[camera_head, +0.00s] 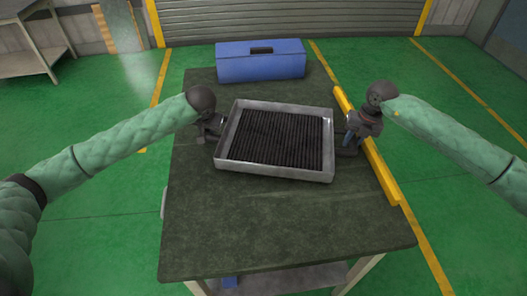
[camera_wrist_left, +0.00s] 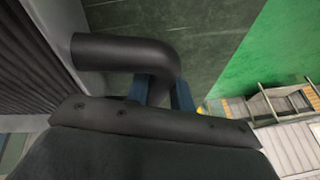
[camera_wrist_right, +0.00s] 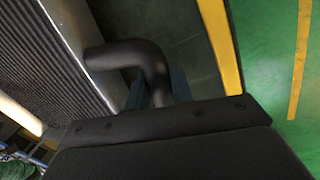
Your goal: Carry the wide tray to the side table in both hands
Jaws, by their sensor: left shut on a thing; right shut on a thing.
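The wide tray (camera_head: 274,174), a shallow metal tray with a dark ribbed inside, is over the dark green work table (camera_head: 280,225). I cannot tell whether it touches the top. My left gripper (camera_head: 217,133) is at its left side, shut on a dark curved handle (camera_wrist_left: 120,48) seen in the left wrist view. My right gripper (camera_head: 346,145) is at its right side, shut on the matching handle (camera_wrist_right: 125,54) seen in the right wrist view. The blue finger pads show beside each handle; the fingertips are partly hidden behind the handles and gripper bodies.
A blue toolbox (camera_head: 262,65) stands at the table's far edge. A yellow bar (camera_head: 367,148) runs along the right edge. A grey side table (camera_head: 28,60) stands on the green floor at the far left. A roller door closes the back. The table's near part is clear.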

